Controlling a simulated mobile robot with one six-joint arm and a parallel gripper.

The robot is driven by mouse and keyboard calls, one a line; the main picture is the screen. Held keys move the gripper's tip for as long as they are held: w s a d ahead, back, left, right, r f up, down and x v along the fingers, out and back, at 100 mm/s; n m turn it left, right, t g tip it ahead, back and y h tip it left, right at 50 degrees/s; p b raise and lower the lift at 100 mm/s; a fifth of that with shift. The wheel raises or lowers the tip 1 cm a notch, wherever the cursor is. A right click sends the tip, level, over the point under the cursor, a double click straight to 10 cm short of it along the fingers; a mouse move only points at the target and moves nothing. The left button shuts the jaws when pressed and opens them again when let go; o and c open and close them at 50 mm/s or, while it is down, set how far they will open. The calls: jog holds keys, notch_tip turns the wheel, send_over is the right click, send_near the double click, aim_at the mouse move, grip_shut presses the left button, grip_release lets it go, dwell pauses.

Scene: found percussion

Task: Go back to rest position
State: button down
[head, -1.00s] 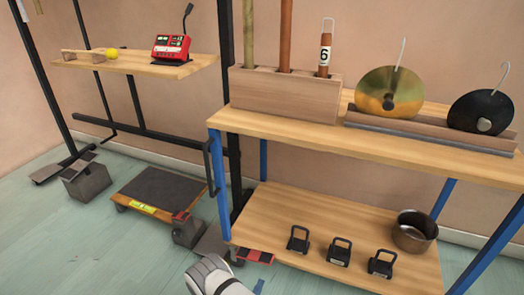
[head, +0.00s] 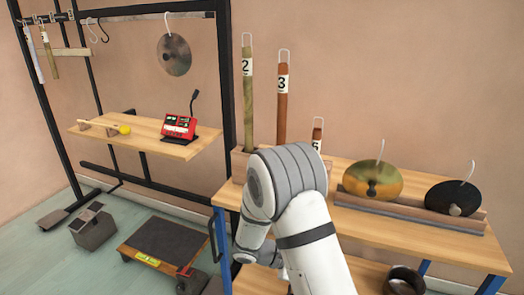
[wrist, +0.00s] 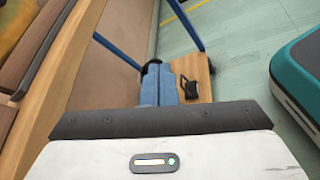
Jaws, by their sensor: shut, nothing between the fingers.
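My gripper (wrist: 169,84) shows in the wrist view with its blue fingers together and nothing between them. It points down past the bench's edge, with the lower shelf (wrist: 205,78) and a black handled block (wrist: 188,88) beyond the fingertips. In the head view my arm is raised and bent in front of the wooden bench (head: 440,240), and the gripper is hidden behind it. My arm covers part of the wooden block that holds the numbered tubes, and most of the lower shelf.
Upright tubes 2 (head: 247,100) and 3 (head: 282,105), a brass disc (head: 370,180) and a black disc (head: 450,198) are on the bench. A red device (head: 180,127) sits on the left table. A metal disc (head: 174,55) hangs above. A low dolly (head: 165,245) stands below.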

jog(key=s+r+m+t+y+p, duration=0.1)
jog(key=s+r+m+y+p, duration=0.2)
jog(key=r, duration=0.9)
jog(key=s+r+m+t+y+p, duration=0.1)
jog(key=s+r+m+y+p, duration=0.3)
jog(key=r, duration=0.9)
jog(key=s+r+m+t+y+p, duration=0.1)
jog(key=s+r+m+y+p, duration=0.2)
jog(key=s+r+y+p, duration=0.4)
jog(key=s+r+p, duration=0.3)
jog(key=r+p, duration=0.2)
jog(key=shift+s+r+m+p, duration=0.15)
jog(key=shift+m+p, duration=0.25)
